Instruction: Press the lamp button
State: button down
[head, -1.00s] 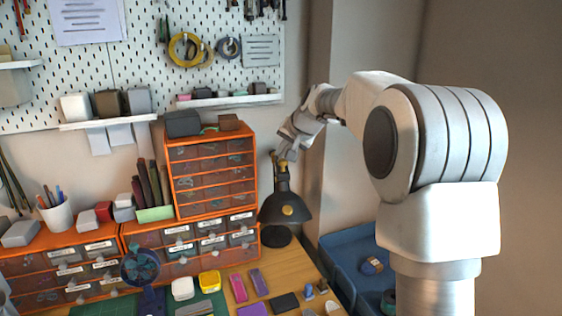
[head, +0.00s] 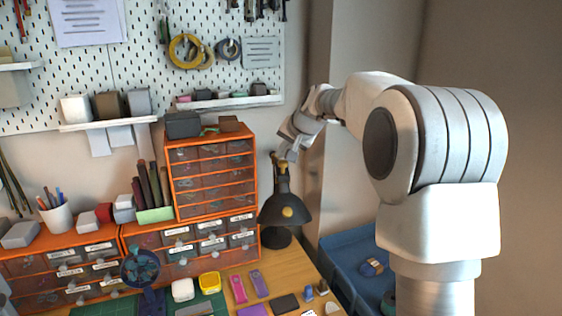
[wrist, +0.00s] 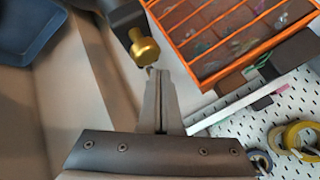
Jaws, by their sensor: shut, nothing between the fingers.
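The black desk lamp (head: 283,202) stands at the table's back right corner, its shade tilted downward. A round yellow disc (head: 288,211) shows on its shade, and a brass knob (wrist: 145,48) shows on its upper arm in the wrist view. I cannot tell which of these is the button. My gripper (head: 289,156) is at the top of the lamp arm, above the shade. In the wrist view, my gripper's fingers (wrist: 152,72) are together and empty, their tips right beside the brass knob. I cannot tell whether they touch it.
An orange drawer cabinet (head: 212,175) stands just left of the lamp. A pegboard (head: 135,50) with shelves is behind. A blue tray (head: 345,262) lies to the right of the table.

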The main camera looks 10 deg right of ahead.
notch_tip(320, 180, up, 6)
jog(key=p, duration=0.4)
jog(key=shift+p, duration=0.4)
jog(key=s+a+r+n+g+h, duration=0.1)
jog(key=s+n, duration=0.1)
jog(key=s, duration=0.8)
jog(key=s+a+r+n+g, duration=0.1)
jog(key=s, duration=1)
jog(key=s+f+n, duration=0.1)
jog(key=s+f, duration=0.2)
jog(key=s, duration=0.4)
jog(key=s+d+f+h, duration=0.1)
jog(key=s+f, duration=0.2)
jog(key=s, duration=0.4)
jog(key=s+d+f+n+g, duration=0.1)
jog(key=s+f, duration=0.1)
jog(key=s, duration=0.6)
jog(key=shift+f+n+h, duration=0.3)
jog(key=shift+f, duration=0.1)
